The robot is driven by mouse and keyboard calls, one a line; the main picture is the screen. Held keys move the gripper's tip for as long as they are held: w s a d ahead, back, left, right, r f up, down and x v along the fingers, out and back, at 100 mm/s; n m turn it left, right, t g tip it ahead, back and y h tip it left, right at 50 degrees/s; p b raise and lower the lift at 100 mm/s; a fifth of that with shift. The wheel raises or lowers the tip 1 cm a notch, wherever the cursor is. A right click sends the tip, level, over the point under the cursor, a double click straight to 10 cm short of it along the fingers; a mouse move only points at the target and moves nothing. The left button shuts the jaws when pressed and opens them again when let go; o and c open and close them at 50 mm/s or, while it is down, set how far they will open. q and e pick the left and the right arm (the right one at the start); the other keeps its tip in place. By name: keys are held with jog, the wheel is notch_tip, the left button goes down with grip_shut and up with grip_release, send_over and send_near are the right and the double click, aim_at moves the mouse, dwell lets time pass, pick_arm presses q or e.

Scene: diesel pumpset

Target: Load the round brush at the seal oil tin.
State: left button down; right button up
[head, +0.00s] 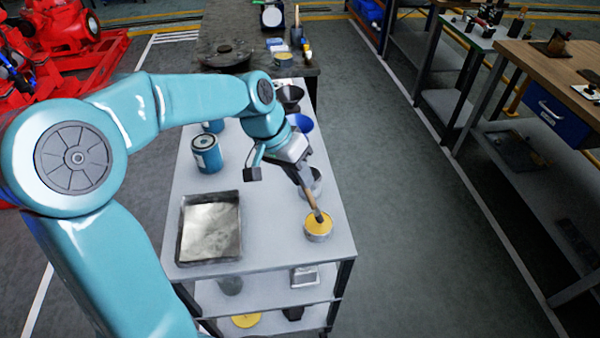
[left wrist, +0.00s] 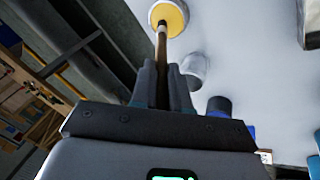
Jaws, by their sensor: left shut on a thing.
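The round brush (head: 312,202) has a brown handle and a dark tip. My left gripper (head: 300,176) is shut on its handle and holds it tilted, tip downward. The seal oil tin (head: 318,232) is a short round tin with yellow contents, at the front right of the grey trolley top. The brush tip is at the tin's yellow surface; whether it dips in I cannot tell. In the left wrist view the brush (left wrist: 161,50) runs from the gripper (left wrist: 163,82) to the yellow tin (left wrist: 168,15). My right gripper is not in view.
A metal tray (head: 209,258) lies front left on the trolley. A blue can (head: 206,154), a blue bowl (head: 301,123) and a dark funnel-like cup (head: 289,95) stand further back. A grey cup (head: 317,183) stands just behind the tin. Clear floor lies right of the trolley.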

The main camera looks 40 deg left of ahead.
pick_arm(q)
jog(key=shift+f+b, duration=0.35)
jog(key=shift+f, duration=0.1)
dwell(1.1)
notch_tip(320, 180, up, 7)
jog(key=p, duration=0.5)
jog(key=shift+r+p, duration=0.15)
jog(key=shift+p, duration=0.2)
dwell(0.7)
